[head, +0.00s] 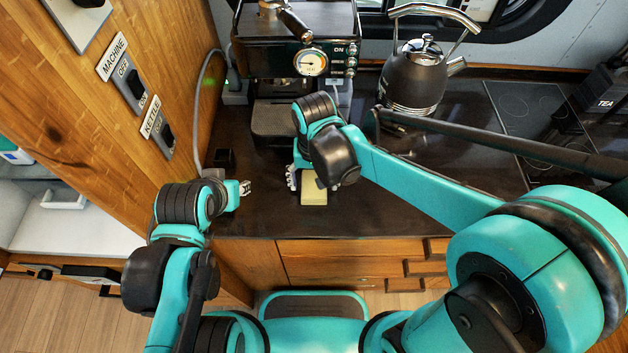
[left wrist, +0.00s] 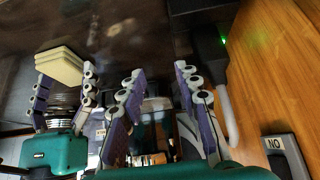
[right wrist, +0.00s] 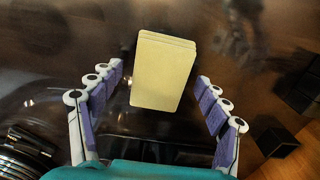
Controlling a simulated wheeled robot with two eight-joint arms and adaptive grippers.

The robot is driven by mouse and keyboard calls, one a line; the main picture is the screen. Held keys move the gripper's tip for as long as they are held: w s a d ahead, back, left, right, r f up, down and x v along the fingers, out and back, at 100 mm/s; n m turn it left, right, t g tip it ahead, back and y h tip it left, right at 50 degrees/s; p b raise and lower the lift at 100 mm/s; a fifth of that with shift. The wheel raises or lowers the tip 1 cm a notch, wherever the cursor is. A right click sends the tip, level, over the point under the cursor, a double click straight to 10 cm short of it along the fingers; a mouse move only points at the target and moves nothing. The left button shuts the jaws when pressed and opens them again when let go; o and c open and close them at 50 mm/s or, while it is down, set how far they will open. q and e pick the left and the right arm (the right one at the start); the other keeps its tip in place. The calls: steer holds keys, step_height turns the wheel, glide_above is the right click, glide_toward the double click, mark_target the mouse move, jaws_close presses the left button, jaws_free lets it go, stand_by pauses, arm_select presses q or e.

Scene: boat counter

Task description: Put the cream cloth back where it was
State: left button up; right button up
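The cream cloth (head: 314,192) is a folded, layered rectangle by the front part of the dark counter, partly hidden by my right arm. It also shows in the right wrist view (right wrist: 163,70) and the left wrist view (left wrist: 60,66). My right gripper (head: 297,178) is at the cloth. In the right wrist view its fingers stand apart on either side of the cloth, with gaps at both sides. My left gripper (head: 246,188) is to the left of the cloth, and its fingers are apart and empty in the left wrist view (left wrist: 160,72).
A coffee machine (head: 296,45) stands at the back, a dark kettle (head: 414,78) to its right. A hob (head: 530,108) and tea box (head: 603,92) are at right.

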mark_target(314, 185)
step_height(314, 185, up, 12)
steer(key=p, duration=0.4)
steer(key=s+d+t, duration=0.2)
steer(key=d+t, duration=0.1)
steer(key=d, duration=0.6)
steer(key=s+d+t, duration=0.3)
steer(key=d+t, duration=0.1)
steer(key=d, duration=0.4)
steer(key=shift+d+f, duration=0.35)
steer(key=shift+d, duration=0.05)
step_height(314, 185, down, 3)
steer(key=shift+s+r+b, duration=0.1)
steer(key=shift+b, duration=1.1)
